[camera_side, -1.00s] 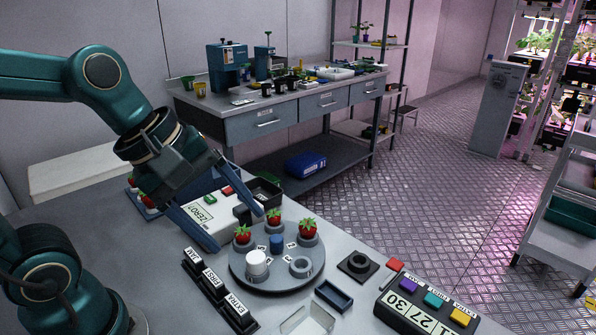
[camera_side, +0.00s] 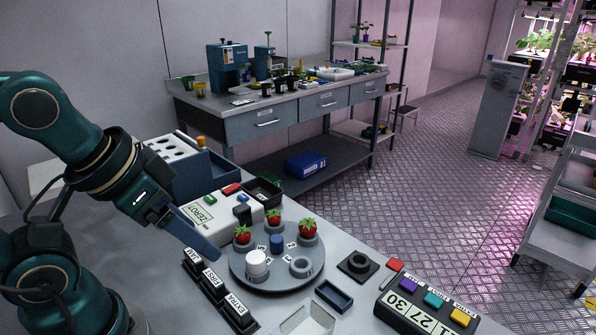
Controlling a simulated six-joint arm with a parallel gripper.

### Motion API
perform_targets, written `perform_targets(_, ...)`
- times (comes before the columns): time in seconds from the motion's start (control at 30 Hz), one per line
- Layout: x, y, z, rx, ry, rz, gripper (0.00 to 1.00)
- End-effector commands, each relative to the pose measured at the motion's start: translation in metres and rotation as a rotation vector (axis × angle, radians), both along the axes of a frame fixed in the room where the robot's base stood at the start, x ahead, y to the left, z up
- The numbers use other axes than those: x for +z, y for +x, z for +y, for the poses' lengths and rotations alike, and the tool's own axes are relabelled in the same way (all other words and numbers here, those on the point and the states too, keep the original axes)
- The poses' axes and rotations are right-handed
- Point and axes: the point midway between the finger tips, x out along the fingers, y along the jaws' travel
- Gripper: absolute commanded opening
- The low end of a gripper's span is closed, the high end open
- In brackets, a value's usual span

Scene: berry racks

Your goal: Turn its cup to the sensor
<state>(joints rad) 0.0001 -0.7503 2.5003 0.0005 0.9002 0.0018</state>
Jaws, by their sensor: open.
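A round grey turntable (camera_side: 246,277) stands on the table with numbered tags. Three red strawberries sit in grey cups on it: left (camera_side: 243,235), back (camera_side: 274,216) and right (camera_side: 308,226). An empty grey ring cup (camera_side: 301,267) is at its front right. A white capped cylinder (camera_side: 257,262) is at front left, and a blue knob (camera_side: 277,243) is in the middle. A dark block (camera_side: 242,213), possibly the sensor, stands behind the left berry. My gripper (camera_side: 208,250) is open and empty, left of the turntable; one finger shows clearly and the other is hidden.
A white device reading "ZERO?" (camera_side: 205,213) stands behind my gripper. Black labelled holders (camera_side: 212,285) lie close in front. A white holed rack (camera_side: 175,148) is at the back. A dark tray (camera_side: 333,296), black square ring (camera_side: 358,264) and button box (camera_side: 420,312) are at right.

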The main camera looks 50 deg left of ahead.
Motion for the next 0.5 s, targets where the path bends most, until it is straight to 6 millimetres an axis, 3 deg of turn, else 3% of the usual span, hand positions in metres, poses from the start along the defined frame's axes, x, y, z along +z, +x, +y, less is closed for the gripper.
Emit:
perform_targets(0.1, 0.0, 0.0, 0.0, 0.001, 0.0, 0.0, 0.75)
perform_targets(0.17, 0.0, 0.0, 0.0, 0.001, 0.0, 0.0, 0.63)
perform_targets(0.27, 0.004, 0.001, 0.0, -0.004, 0.002, -0.003, 0.63)
perform_targets(0.5, 0.032, 0.033, 0.002, -0.006, 0.008, 0.021, 0.63)
